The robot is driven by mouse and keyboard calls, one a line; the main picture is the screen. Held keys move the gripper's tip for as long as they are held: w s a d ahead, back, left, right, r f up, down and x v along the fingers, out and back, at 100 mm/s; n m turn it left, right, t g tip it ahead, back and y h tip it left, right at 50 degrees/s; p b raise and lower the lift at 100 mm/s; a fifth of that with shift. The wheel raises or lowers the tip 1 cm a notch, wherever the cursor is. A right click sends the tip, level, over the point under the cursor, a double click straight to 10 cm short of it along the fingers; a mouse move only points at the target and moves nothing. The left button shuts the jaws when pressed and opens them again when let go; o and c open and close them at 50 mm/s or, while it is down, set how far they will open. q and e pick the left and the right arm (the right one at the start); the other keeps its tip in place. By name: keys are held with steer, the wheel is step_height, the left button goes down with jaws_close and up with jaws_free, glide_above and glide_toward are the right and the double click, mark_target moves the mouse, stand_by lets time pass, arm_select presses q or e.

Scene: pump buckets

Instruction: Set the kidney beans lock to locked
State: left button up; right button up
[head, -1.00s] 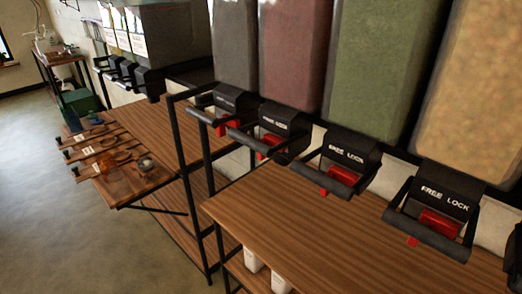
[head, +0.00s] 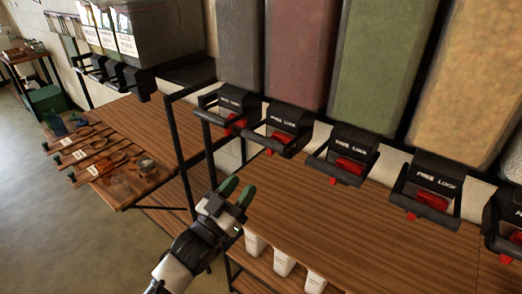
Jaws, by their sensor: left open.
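A row of bulk dispensers hangs over the wooden counter, each with a black "FREE LOCK" housing and a red lock piece. The dark-red container (head: 298,50) is probably the kidney beans one; no name label on it is readable. Its black housing (head: 289,115) carries a red lock piece (head: 280,139), partly hidden by the black front bar. I cannot tell from here whether it sits at free or lock. My left gripper (head: 237,192) is open and empty, with green fingertips, in front of the counter's left edge, below and left of that housing. My right gripper is not in view.
Grey (head: 239,45), green (head: 376,65) and tan (head: 478,75) containers flank the dark-red one. A black metal frame post (head: 181,160) stands left of my gripper. White cups (head: 284,262) stand below the counter (head: 350,220). The counter top is clear.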

mark_target(269, 150)
arm_select(q)
steer(key=p+x, duration=0.3)
steer(key=x, duration=0.7)
steer(key=shift+w+d+r, duration=0.1)
steer(key=shift+w+d, duration=0.15)
steer(key=shift+d, duration=0.05)
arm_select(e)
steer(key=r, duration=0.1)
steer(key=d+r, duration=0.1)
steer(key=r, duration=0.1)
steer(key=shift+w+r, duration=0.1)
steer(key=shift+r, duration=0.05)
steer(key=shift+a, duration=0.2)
arm_select(q)
steer(key=shift+c, duration=0.9)
jaws_close()
